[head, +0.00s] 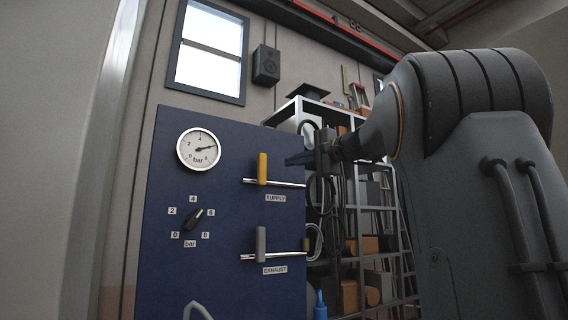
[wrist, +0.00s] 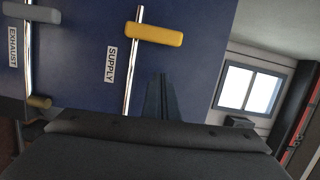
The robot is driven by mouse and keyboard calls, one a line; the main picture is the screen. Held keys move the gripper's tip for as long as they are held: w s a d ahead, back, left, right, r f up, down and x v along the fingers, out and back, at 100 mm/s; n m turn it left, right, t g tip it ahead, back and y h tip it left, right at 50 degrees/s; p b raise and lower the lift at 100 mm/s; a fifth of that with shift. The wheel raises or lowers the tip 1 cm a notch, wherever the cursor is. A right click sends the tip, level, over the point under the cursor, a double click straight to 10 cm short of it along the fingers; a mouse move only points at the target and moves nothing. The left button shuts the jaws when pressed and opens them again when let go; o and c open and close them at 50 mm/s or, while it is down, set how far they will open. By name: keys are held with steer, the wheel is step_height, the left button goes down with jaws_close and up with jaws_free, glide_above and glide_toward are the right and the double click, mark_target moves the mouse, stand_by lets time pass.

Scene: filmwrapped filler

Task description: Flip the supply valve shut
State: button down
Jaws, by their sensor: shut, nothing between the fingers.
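The yellow supply valve lever (head: 262,168) stands upright, across its horizontal silver pipe (head: 285,184), above the SUPPLY label (head: 275,198) on a blue panel. In the wrist view the yellow lever (wrist: 155,33) also lies crosswise to the pipe (wrist: 132,72), and the SUPPLY label (wrist: 110,65) is beside it. My gripper (head: 289,160) is shut and empty, to the right of the lever and apart from it in the head view. In the wrist view my fingertips (wrist: 160,78) point toward the panel, below the lever.
A grey exhaust lever (head: 261,244) stands across a second pipe below. The panel (head: 215,275) also carries a round gauge (head: 198,149), a black selector knob (head: 193,219) and a grey handle (head: 197,310). A loaded metal shelf (head: 350,206) stands behind my arm.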

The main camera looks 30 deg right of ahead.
steer(key=v, duration=0.7)
steer(key=shift+s+b, duration=0.2)
steer(key=shift+b, duration=0.15)
steer(key=shift+d+f, duration=0.1)
